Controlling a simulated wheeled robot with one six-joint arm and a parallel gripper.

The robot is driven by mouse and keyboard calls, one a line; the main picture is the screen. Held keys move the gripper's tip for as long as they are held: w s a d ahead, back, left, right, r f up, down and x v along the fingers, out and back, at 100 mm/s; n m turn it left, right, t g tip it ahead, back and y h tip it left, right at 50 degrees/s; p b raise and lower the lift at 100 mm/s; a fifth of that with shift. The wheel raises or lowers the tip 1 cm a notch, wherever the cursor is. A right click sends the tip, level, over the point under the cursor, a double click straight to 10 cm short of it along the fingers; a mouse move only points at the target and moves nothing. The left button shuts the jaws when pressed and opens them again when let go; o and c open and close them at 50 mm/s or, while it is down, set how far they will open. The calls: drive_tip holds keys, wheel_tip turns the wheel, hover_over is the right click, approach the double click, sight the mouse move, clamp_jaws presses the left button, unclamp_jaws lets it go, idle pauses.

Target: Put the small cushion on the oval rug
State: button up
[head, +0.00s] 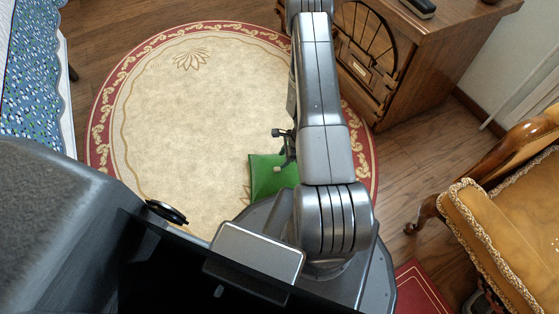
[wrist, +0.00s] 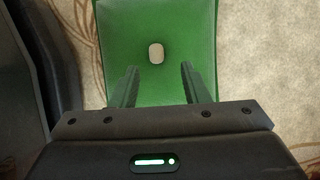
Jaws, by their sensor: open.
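The small green cushion (head: 265,178) lies on the oval rug (head: 185,110), toward the rug's near right side, partly hidden by my arm and base. In the wrist view the cushion (wrist: 157,22) fills the top middle, with a pale button (wrist: 156,53) at its centre. My gripper (wrist: 158,68) is open, its two fingers apart over the cushion on either side of the button, with nothing between them. In the head view my gripper (head: 283,150) shows beside my arm at the cushion's upper edge. I cannot tell whether the fingers touch the cushion.
A carved wooden cabinet (head: 430,60) stands at the upper right with a dark remote (head: 418,7) on top. A gold upholstered chair (head: 505,235) is at the right. A blue floral cloth (head: 30,85) hangs at the left. A red item (head: 420,290) lies low right. The rug's middle is clear.

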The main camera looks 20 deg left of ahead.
drive_tip(key=p+v, duration=0.1)
drive_tip(key=v, duration=0.4)
drive_tip(key=shift+d+r, duration=0.15)
drive_tip(key=shift+d, duration=0.05)
drive_tip(key=shift+s, duration=0.1)
